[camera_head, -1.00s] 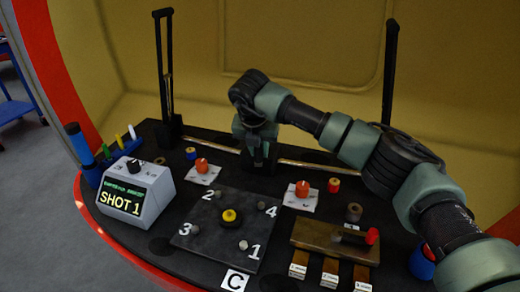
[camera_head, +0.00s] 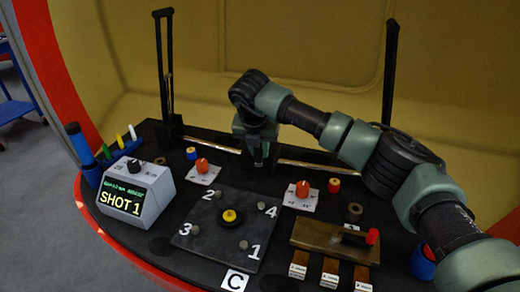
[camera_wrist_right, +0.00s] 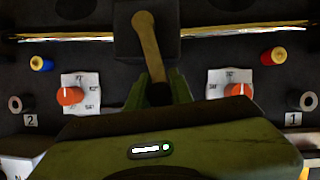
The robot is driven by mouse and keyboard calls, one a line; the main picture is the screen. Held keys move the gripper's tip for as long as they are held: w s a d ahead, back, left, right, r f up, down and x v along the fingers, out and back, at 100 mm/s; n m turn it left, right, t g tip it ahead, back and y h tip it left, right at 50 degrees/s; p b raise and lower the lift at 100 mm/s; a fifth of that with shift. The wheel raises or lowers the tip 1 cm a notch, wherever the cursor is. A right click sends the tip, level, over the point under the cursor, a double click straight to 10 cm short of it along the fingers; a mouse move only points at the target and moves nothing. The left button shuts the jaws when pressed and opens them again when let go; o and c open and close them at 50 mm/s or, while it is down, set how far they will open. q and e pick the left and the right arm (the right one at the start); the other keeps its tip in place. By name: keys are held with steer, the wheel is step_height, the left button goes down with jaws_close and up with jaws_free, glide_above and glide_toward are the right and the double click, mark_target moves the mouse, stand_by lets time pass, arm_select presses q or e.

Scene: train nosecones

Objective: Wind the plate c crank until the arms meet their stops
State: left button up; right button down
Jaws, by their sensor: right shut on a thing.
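The crank (camera_wrist_right: 147,42) shows in the right wrist view as a tan bar on a dark block, running down between my fingers. My right gripper (camera_wrist_right: 160,92) is shut on its lower end; the grip itself is mostly hidden. In the head view my right gripper (camera_head: 258,160) is at the back middle of the table and hides the crank. Two tall black arms stand upright, one at the back left (camera_head: 163,70) and one at the back right (camera_head: 390,70).
A brass rod (camera_head: 315,167) runs along the back. A box reading SHOT 1 (camera_head: 135,190) stands at left. Orange knobs (camera_head: 201,165) (camera_head: 302,188) sit on white cards. A wooden block (camera_head: 310,235) is at front right. A yellow wall rises behind.

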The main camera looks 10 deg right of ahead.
steer(key=shift+w+a+r, duration=0.1)
steer(key=shift+a+r, duration=0.15)
steer(key=c, duration=1.3)
jaws_free()
steer(key=shift+a, duration=0.1)
steer(key=shift+o, duration=0.2)
steer(key=shift+w+a+f, duration=0.1)
arm_select(q)
steer(key=shift+w+a+r, duration=0.1)
steer(key=shift+w, duration=0.05)
arm_select(e)
steer(key=shift+f, duration=0.1)
steer(key=shift+d, duration=0.2)
steer(key=shift+s+r, duration=0.2)
steer(key=shift+r, duration=0.2)
arm_select(q)
steer(key=shift+s+f, duration=0.25)
steer(key=shift+f, duration=0.7)
arm_select(e)
steer(key=v, duration=0.7)
steer(key=shift+a, duration=0.15)
